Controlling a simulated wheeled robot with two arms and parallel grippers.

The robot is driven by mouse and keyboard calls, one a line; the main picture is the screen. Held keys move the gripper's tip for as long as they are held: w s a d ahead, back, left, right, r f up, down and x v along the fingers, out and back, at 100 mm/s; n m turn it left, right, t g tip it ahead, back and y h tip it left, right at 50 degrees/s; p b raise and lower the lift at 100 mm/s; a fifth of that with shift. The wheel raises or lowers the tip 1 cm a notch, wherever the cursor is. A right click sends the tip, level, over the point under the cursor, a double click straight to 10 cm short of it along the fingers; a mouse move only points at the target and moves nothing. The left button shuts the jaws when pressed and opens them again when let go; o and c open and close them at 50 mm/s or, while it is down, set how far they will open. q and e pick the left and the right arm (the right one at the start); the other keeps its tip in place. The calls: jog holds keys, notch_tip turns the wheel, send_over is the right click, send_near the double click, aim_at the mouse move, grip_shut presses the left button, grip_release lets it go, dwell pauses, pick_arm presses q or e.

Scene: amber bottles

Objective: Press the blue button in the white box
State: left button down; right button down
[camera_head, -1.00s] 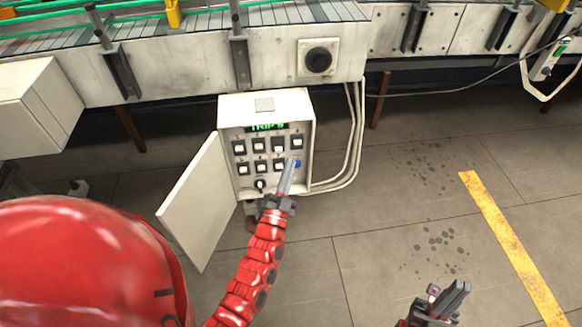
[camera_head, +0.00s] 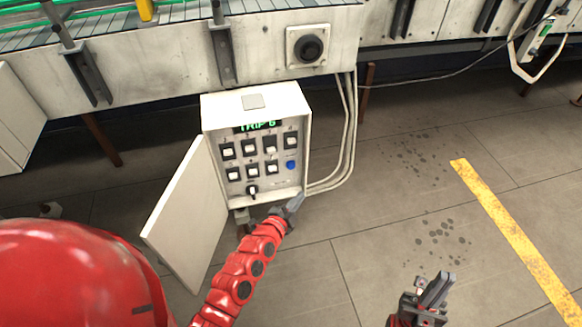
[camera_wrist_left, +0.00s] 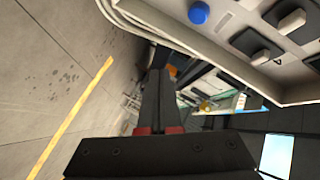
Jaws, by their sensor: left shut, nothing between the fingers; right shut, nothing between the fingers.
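The white box (camera_head: 304,140) stands below the conveyor with its door (camera_head: 185,215) swung open to the left. Its panel holds several dark switches, a black knob and a green display reading "TRIP 6". The round blue button (camera_head: 291,165) is at the panel's lower right. It also shows in the left wrist view (camera_wrist_left: 199,13) at the top. My left gripper (camera_head: 296,202) is shut and empty, just below the box's lower right corner, apart from the button. My right gripper (camera_head: 438,287) is shut and empty, low over the floor at the right.
Pale cables (camera_head: 349,140) run down beside the box's right side. A conveyor side wall (camera_head: 150,65) with a black round knob (camera_head: 309,48) is above. A yellow floor stripe (camera_head: 510,230) lies at the right. The floor between is clear.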

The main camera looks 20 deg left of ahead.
aim_at(291, 165)
pick_arm(q)
jog(key=w+a+b, duration=0.5)
jog(key=w, duration=0.2)
jog(key=shift+w+b, duration=0.15)
jog(key=shift+b, duration=0.15)
dwell(1.9)
jog(key=shift+w+a+b, duration=0.2)
jog(key=shift+w+b, duration=0.1)
jog(key=shift+b, duration=0.35)
